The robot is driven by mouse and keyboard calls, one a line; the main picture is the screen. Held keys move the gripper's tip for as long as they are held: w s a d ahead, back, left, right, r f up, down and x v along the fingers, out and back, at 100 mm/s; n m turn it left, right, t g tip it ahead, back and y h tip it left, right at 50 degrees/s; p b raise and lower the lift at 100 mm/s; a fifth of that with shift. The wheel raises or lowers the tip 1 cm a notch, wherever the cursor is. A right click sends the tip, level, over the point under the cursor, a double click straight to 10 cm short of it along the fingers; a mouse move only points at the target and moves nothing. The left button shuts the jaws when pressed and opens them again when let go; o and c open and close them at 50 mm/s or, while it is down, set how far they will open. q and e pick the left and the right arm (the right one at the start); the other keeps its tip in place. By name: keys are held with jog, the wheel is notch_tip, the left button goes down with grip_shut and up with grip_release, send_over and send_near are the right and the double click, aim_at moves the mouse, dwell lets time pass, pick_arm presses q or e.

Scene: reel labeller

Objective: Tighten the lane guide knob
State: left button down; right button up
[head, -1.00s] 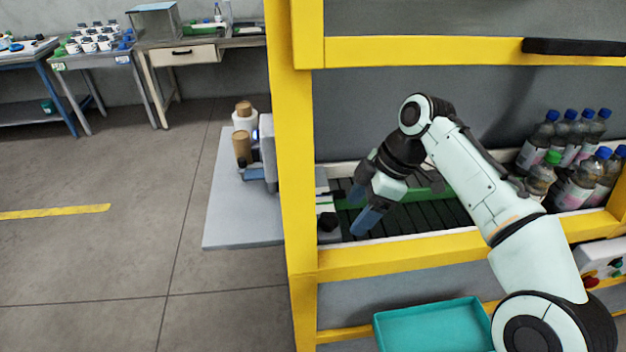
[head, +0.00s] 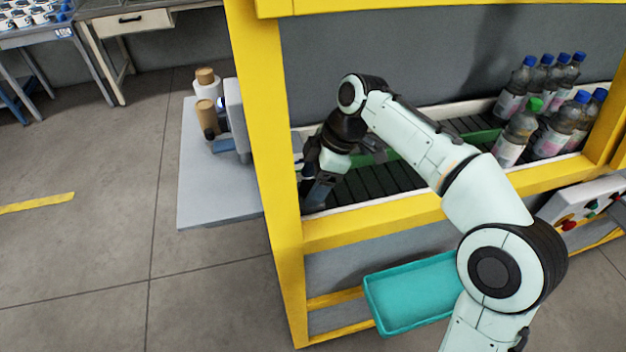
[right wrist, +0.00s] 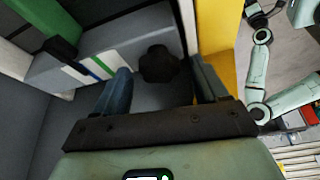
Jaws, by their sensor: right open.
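The lane guide knob (right wrist: 159,64) is a dark, lobed knob on a grey block in the right wrist view. My right gripper (right wrist: 163,80) is open, with one blue-grey finger on each side of the knob. I cannot tell whether either finger touches it. In the head view my right gripper (head: 315,185) is at the left end of the conveyor, inside the yellow frame, and the knob is hidden behind it. The green lane guide (head: 405,151) runs along the conveyor (head: 375,182). My left gripper is not in view.
A yellow frame post (head: 262,150) stands just left of my right gripper. Several bottles, one with a green cap (head: 516,132), stand at the conveyor's right end. A teal tray (head: 412,290) sits below. A grey side table (head: 200,195) holds the labeller parts.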

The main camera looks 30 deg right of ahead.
jog(key=shift+c, duration=0.4)
jog(key=c, duration=1)
jog(key=m+t+b, duration=0.1)
jog(key=m, duration=0.2)
jog(key=shift+s+m, duration=0.1)
jog(key=shift+m, duration=0.2)
jog(key=shift+a+m+t+h, duration=0.15)
jog(key=shift+m+t+h, duration=0.6)
jog(key=shift+m, duration=1.15)
jog(key=shift+r, duration=0.1)
